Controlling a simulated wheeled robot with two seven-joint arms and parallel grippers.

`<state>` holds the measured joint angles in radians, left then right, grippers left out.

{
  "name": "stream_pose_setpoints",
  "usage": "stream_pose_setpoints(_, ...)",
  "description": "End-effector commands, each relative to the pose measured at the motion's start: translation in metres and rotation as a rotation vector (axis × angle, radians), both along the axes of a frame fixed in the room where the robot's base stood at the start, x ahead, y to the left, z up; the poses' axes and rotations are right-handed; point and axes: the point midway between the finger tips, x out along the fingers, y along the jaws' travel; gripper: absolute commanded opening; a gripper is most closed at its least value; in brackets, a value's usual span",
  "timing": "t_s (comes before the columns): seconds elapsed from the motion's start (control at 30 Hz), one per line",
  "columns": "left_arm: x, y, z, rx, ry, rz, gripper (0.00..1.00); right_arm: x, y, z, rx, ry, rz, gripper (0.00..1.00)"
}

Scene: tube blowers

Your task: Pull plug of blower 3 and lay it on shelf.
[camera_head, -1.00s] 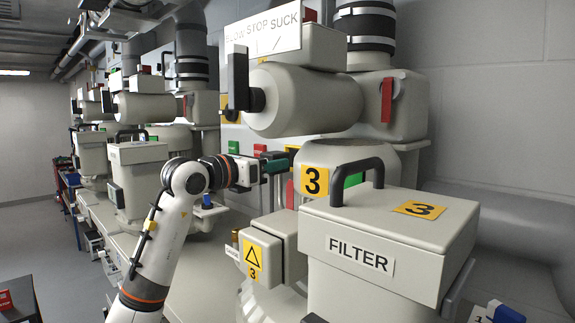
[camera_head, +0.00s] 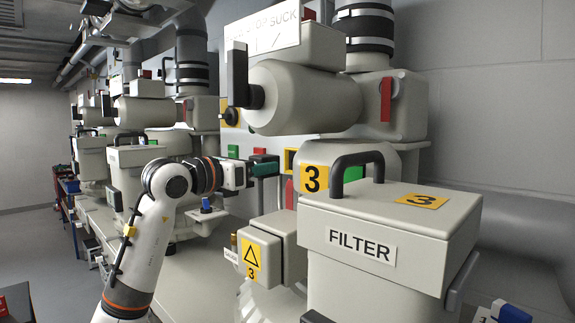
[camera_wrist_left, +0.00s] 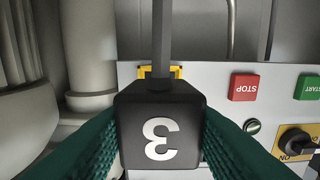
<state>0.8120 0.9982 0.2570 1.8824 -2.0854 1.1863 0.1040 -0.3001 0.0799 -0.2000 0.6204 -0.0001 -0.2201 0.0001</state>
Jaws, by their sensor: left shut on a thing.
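My left gripper (camera_head: 264,165), with green fingers, is shut on the black plug (camera_wrist_left: 160,130) marked with a white 3. The figure is upside down in the left wrist view, and the cable (camera_wrist_left: 161,40) runs up from the plug. A yellow-framed socket (camera_head: 290,160) is on the panel of blower 3 (camera_head: 305,98), just right of the gripper in the head view. Its dark opening shows there, and the plug looks apart from it. In the wrist view the yellow frame (camera_wrist_left: 176,72) shows behind the plug. The fingers hide the plug in the head view. My right gripper is not in view.
The filter box (camera_head: 395,235) with a black handle stands at the front right. A box with a warning triangle (camera_head: 268,250) is below the gripper. A pale flat surface (camera_head: 195,275) lies lower left. Red STOP (camera_wrist_left: 244,87) and green START buttons are on the panel.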

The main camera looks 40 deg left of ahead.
Motion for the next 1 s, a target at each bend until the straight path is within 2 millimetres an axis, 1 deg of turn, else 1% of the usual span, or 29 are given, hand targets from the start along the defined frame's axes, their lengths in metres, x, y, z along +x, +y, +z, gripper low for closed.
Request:
stream_pose_setpoints(0.03,-0.004,0.001,-0.002,0.002,-0.002,0.002,0.07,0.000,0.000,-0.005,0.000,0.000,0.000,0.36)
stream_pose_setpoints(0.1,-0.009,0.001,-0.002,0.003,-0.002,0.003,0.07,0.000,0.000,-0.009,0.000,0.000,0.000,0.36)
stream_pose_setpoints(1.0,-0.072,0.006,-0.002,0.003,-0.001,0.002,0.07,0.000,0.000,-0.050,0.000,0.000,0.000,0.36)
